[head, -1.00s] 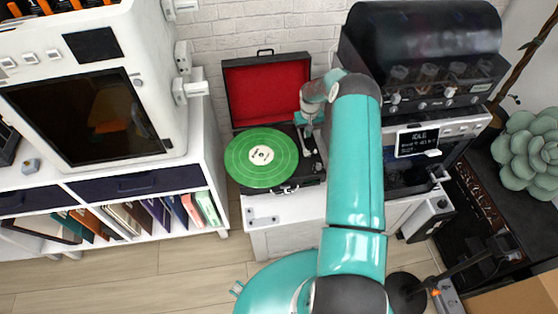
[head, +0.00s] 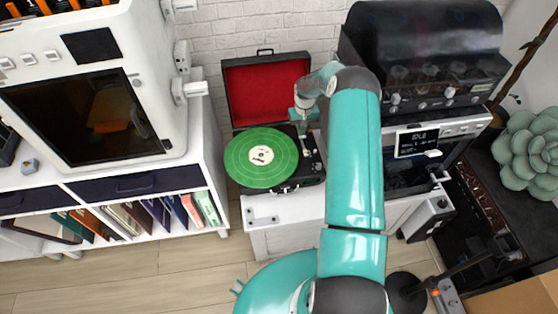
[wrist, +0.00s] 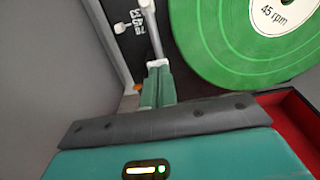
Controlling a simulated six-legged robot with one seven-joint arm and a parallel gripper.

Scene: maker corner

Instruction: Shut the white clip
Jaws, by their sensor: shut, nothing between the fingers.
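My gripper (wrist: 157,84) is shut and empty, with its teal fingers together over the right part of the record player. In the head view my gripper (head: 303,128) is small, near the back right of the deck. A small white piece (wrist: 157,63) sits right at the fingertips, beside the pale tonearm (wrist: 152,25). It may be the white clip; the fingers partly hide it, and I cannot tell whether it is open or shut. The record player (head: 308,172) holds a green record (head: 261,158), which also shows in the wrist view (wrist: 215,45).
The player's red-lined lid (head: 265,90) stands open behind the deck, close to the gripper. The player rests on a white cabinet (head: 285,213). A dark-topped machine with a display (head: 417,142) stands at the right, and a white shelf unit (head: 212,150) at the left.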

